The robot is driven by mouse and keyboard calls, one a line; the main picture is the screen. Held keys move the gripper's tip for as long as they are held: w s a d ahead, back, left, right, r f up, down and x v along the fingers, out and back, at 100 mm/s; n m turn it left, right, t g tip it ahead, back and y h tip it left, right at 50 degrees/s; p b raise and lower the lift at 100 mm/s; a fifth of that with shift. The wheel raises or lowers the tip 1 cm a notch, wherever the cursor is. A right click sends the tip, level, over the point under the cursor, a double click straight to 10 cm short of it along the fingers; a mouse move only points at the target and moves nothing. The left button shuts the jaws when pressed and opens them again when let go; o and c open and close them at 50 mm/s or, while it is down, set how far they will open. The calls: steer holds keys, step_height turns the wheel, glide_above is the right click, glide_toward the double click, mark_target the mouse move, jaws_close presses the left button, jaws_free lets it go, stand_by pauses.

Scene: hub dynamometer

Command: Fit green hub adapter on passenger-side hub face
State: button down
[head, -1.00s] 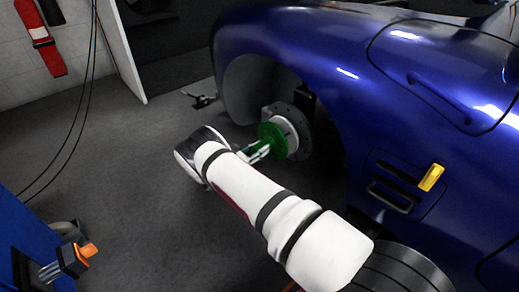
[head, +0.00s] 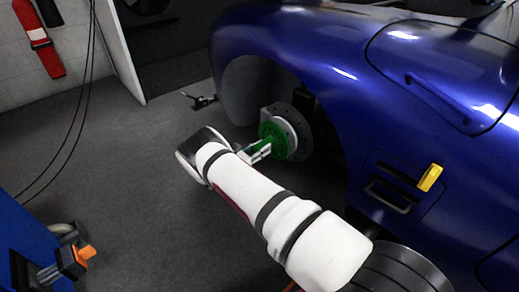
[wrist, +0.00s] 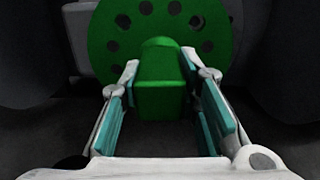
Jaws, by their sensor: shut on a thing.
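The green hub adapter (head: 274,132) is a round plate with a ring of holes and a block-like grip at its centre. It also shows in the wrist view (wrist: 108,38). My gripper (head: 266,147) is shut on the adapter's central block, with one finger on each side of it, as the wrist view shows (wrist: 162,70). The adapter stands upright in front of the grey hub face (head: 302,132) in the blue car's wheel arch and overlaps it in the head view. I cannot tell whether the two touch; the adapter hides part of the hub face.
The blue car body (head: 330,60) arches close above and right of the hub. A yellow-handled item (head: 430,177) is on its side. A blue cabinet (head: 25,240) with tools stands at lower left. The floor (head: 120,170) left of my arm is mostly clear.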

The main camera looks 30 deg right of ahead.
steer(key=shift+x, duration=1.8)
steer(key=c, duration=1.1)
jaws_free()
steer(key=shift+r, duration=0.15)
steer(key=shift+s+f, duration=0.1)
steer(key=shift+f, duration=0.1)
steer(key=v, duration=1.2)
steer(key=shift+r, duration=0.2)
